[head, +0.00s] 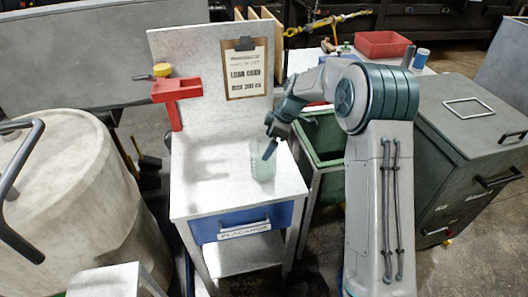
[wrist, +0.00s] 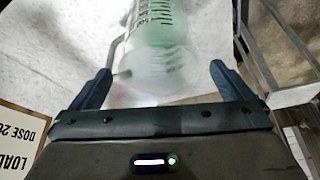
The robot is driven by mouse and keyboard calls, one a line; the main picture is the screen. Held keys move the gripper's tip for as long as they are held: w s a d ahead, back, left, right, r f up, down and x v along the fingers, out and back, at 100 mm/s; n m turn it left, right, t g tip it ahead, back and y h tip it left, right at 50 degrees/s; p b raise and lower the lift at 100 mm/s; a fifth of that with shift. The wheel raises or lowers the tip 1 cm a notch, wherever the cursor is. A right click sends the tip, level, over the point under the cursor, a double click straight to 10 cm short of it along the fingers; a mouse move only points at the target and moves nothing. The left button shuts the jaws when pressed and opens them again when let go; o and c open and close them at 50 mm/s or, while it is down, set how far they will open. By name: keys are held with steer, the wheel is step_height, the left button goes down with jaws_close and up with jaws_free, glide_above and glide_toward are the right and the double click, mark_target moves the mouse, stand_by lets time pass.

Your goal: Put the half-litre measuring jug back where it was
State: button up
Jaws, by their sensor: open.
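The measuring jug (head: 261,162) is translucent with a pale green tint. It stands on the light worktop (head: 205,195), near its right edge. In the wrist view the jug (wrist: 158,45) shows dark graduation marks on its side. My gripper (head: 270,143) is at the jug, partly in front of it in the head view. In the wrist view my gripper (wrist: 160,72) is open, with one finger on each side of the jug's near end and a visible gap on both sides. The jug's top is cut off in the wrist view.
A clipboard (head: 246,72) with a load card hangs on the worktop's back panel. A red bracket (head: 178,90) stands at its left. A blue drawer (head: 240,222) is below the worktop. A green bin (head: 322,140) is close on the right. The worktop's left part is clear.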

steer(key=v, duration=0.6)
steer(key=shift+s+r, duration=0.1)
steer(key=s+d+r+m+t+h, duration=0.1)
steer(key=s+d+m, duration=0.3)
steer(key=s, duration=0.7)
steer(key=s+d+r+m+t+h, duration=0.1)
steer(key=s+d+m, duration=0.4)
steer(key=s, duration=0.6)
steer(key=s+d+r+m+h, duration=0.2)
steer(key=s+d+m, duration=0.3)
steer(key=s+m, duration=0.3)
steer(key=s+r, duration=0.1)
steer(key=s, duration=0.3)
steer(key=shift+r+t+h, duration=0.25)
steer(key=shift+t+h, duration=0.05)
steer(key=shift+t, duration=0.1)
steer(key=shift+s+d, duration=0.1)
